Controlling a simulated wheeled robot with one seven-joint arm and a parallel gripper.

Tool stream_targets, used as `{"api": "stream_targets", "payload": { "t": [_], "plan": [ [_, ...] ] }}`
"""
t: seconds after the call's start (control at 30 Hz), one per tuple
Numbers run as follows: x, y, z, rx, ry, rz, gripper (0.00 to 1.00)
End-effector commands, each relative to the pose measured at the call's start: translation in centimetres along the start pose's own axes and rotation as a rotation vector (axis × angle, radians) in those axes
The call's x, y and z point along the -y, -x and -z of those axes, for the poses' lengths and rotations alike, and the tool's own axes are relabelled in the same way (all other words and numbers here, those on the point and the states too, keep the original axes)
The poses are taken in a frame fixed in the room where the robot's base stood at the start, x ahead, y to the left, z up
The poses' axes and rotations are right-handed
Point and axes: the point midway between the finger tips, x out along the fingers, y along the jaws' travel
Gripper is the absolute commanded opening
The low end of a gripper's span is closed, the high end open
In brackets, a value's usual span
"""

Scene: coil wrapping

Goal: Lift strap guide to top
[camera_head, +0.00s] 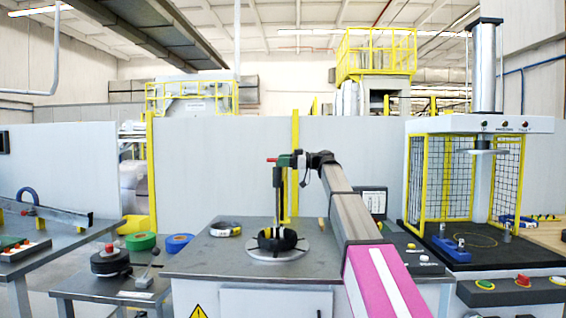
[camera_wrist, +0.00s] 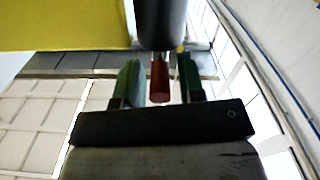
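My gripper (camera_head: 285,160) is at the top of an upright post (camera_head: 277,190) that stands at the black coil (camera_head: 277,240) on the round plate. In the wrist view, my two green fingers (camera_wrist: 158,82) stand apart, one on each side of a red peg (camera_wrist: 159,84). Slight gaps show between the peg and both fingers. A dark cylinder (camera_wrist: 160,22) crosses the top of that view, hiding where the peg leads. In the head view a red tip (camera_head: 270,159) sticks out left of the post. I cannot tell which part is the strap guide.
A press with yellow mesh guards (camera_head: 428,180) stands at right. A yellow post (camera_head: 294,165) rises behind my gripper.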

Motion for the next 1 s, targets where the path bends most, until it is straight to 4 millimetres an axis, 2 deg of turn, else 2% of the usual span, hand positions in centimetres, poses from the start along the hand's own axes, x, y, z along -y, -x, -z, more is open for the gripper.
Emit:
{"api": "stream_targets", "payload": {
  "t": [0.03, 0.1, 0.33, 0.47, 0.67, 1.0],
  "plan": [
    [0.0, 0.0, 0.0, 0.0, 0.0, 0.0, 0.18],
    [0.0, 0.0, 0.0, 0.0, 0.0, 0.0, 0.0],
    [-0.2, 0.0, 0.3, -0.001, 0.002, -0.002, 0.0],
    [-0.6, 0.0, 1.7, -0.001, 0.003, -0.003, 0.0],
    [-1.6, 0.0, 6.4, -0.001, 0.006, -0.004, 0.0],
    [-3.6, 0.0, 16.0, -0.002, 0.005, -0.005, 0.0]
  ]
}}
